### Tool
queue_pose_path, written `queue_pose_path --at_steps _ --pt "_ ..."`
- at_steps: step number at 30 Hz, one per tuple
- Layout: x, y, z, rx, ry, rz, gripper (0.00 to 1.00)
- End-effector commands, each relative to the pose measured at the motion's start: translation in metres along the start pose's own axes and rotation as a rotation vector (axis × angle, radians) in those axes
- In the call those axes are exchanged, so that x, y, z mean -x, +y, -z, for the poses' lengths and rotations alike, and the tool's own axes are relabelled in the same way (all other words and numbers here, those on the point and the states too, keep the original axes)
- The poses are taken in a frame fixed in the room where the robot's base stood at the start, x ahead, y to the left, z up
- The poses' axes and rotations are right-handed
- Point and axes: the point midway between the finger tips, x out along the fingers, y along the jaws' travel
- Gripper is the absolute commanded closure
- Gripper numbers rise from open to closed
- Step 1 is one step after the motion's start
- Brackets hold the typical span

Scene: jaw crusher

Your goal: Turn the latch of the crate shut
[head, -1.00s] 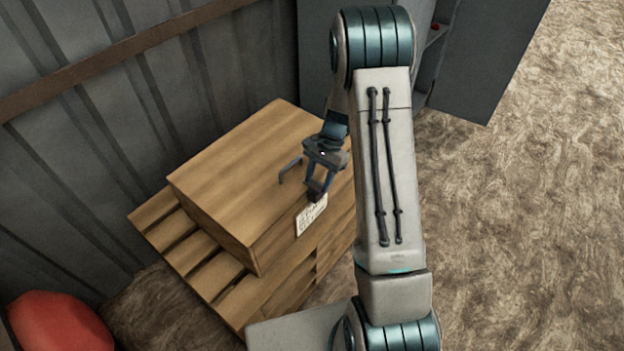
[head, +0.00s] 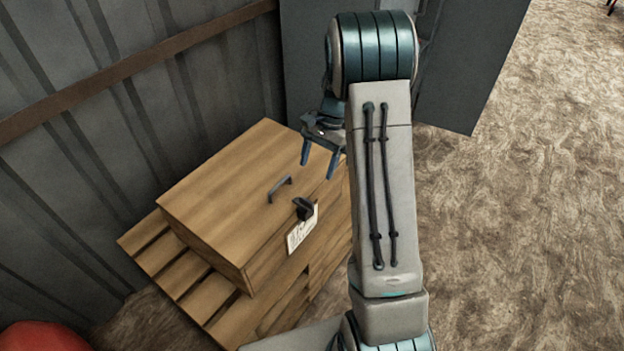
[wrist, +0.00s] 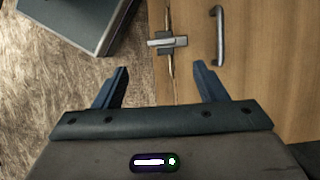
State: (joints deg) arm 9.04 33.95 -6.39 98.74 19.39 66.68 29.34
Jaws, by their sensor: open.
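The wooden crate (head: 225,195) has its lid down, with a dark pull handle (head: 280,188) on top. The latch (head: 303,208) is a small dark piece at the lid's front edge, above a white label. In the wrist view the latch (wrist: 167,42) shows as a grey bar lying across the seam between lid and front side, beside the handle (wrist: 218,35). My gripper (head: 319,167) is open and empty, apart from the latch, above and behind it toward the crate's far right. In the wrist view the latch lies beyond the fingertips (wrist: 160,70), between their lines.
The crate stands on a wooden pallet (head: 185,285) near a corrugated metal wall (head: 100,130). A grey cabinet (head: 470,75) stands behind. A red object (head: 42,338) is at the lower left.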

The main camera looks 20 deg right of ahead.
Motion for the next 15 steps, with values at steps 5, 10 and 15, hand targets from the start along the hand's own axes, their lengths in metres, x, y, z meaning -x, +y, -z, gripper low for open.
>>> queue_pose_path --at_steps 5,10,15 --pt "0.023 0.0 0.0 0.0 0.0 0.001 0.35" --pt "0.028 0.001 0.0 0.0 -0.001 0.0 0.35" --pt "0.028 0.001 0.0 0.0 -0.001 -0.001 0.35"
